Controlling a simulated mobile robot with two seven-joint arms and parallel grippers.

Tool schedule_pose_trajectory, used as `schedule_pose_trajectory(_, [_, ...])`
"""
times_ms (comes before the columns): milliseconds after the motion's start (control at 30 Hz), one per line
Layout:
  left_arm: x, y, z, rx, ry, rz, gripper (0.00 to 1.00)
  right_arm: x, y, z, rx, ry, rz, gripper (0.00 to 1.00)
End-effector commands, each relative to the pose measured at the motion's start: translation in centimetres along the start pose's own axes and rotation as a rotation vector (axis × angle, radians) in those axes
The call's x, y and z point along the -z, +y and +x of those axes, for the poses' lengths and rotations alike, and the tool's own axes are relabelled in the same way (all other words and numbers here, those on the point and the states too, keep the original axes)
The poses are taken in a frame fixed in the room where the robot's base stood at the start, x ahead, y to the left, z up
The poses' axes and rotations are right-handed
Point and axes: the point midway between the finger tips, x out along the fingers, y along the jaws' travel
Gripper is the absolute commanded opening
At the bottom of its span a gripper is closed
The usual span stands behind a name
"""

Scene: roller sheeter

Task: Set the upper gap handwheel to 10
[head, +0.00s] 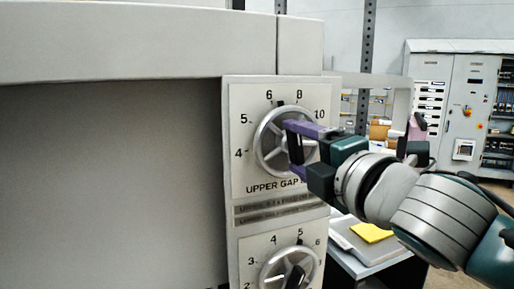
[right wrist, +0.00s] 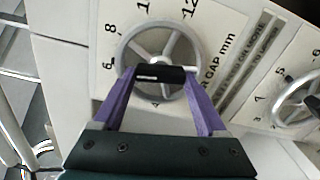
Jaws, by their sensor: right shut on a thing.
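The upper gap handwheel (head: 264,158) is a silver spoked wheel on a light panel, ringed by a printed scale; 4, 5, 6, 8 and 10 show in the head view. A small dark mark sits at its top rim, between 6 and 8. The wheel also shows in the right wrist view (right wrist: 126,50). My right gripper (head: 293,147) reaches in from the right, its purple fingers shut on the wheel's black handle (right wrist: 160,74), one finger at each end. The gripper covers part of the wheel and the scale's right side. My left gripper is not in view.
A lower handwheel (head: 265,277) with its own scale and a dark handle sits below on the same panel. A table with a yellow item (head: 371,232) stands behind my right arm. Grey control cabinets (head: 468,75) stand far right.

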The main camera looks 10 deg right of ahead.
Motion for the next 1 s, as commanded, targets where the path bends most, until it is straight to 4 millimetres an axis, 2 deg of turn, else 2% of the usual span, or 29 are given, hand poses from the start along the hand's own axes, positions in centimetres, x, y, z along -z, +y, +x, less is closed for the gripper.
schedule_pose_trajectory(1000, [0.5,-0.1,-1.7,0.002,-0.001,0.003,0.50,-0.3,0.5,0.0,-0.001,-0.001,0.952,0.19])
